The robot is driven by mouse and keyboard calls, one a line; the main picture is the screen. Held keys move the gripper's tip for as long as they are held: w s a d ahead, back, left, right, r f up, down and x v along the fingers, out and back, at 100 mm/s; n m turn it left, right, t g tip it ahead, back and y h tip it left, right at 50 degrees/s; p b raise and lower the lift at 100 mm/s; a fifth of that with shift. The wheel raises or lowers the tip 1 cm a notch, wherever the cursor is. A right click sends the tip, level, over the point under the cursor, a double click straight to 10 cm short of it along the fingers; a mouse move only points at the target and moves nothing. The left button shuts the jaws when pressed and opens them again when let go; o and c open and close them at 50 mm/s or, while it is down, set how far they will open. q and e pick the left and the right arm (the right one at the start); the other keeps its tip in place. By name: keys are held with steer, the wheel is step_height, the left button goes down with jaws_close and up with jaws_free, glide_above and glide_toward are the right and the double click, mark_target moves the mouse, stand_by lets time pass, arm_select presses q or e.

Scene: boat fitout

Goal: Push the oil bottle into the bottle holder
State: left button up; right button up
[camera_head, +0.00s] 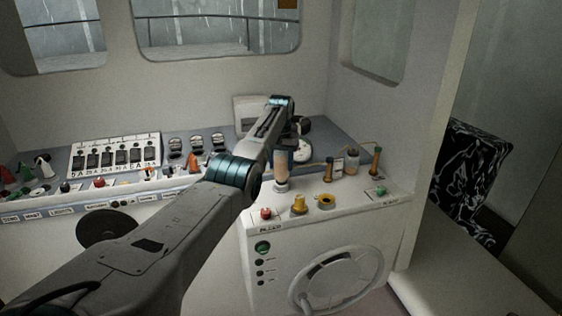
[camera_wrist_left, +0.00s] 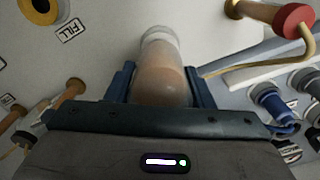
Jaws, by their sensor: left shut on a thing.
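A tan-brown bottle with a pale white end (camera_head: 281,166) is over the left part of the white counter, white end down. It also shows in the left wrist view (camera_wrist_left: 162,72), between the two dark blue fingers. My left gripper (camera_wrist_left: 162,90) is shut on this bottle. In the head view my forearm and wrist hide most of the gripper. I cannot tell whether the bottle's lower end touches the counter. I cannot pick out the bottle holder with certainty. My right gripper is not in view.
On the counter are a red knob (camera_head: 265,213), yellow fitting (camera_head: 299,204), yellow ring (camera_head: 326,201), green knob (camera_head: 381,191) and orange-brown posts with a hose (camera_head: 376,160). A switch panel (camera_head: 115,154) stands left. The counter's front edge has a handwheel (camera_head: 340,280) below.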

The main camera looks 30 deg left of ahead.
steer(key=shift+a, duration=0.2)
arm_select(q)
steer(key=o, duration=1.2)
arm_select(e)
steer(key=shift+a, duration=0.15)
arm_select(q)
steer(key=shift+r+b, duration=0.4)
steer(key=shift+r, duration=0.05)
step_height(320, 180, up, 9)
steer(key=b, duration=0.3)
steer(key=shift+s+r, duration=0.1)
steer(key=shift+r, duration=0.45)
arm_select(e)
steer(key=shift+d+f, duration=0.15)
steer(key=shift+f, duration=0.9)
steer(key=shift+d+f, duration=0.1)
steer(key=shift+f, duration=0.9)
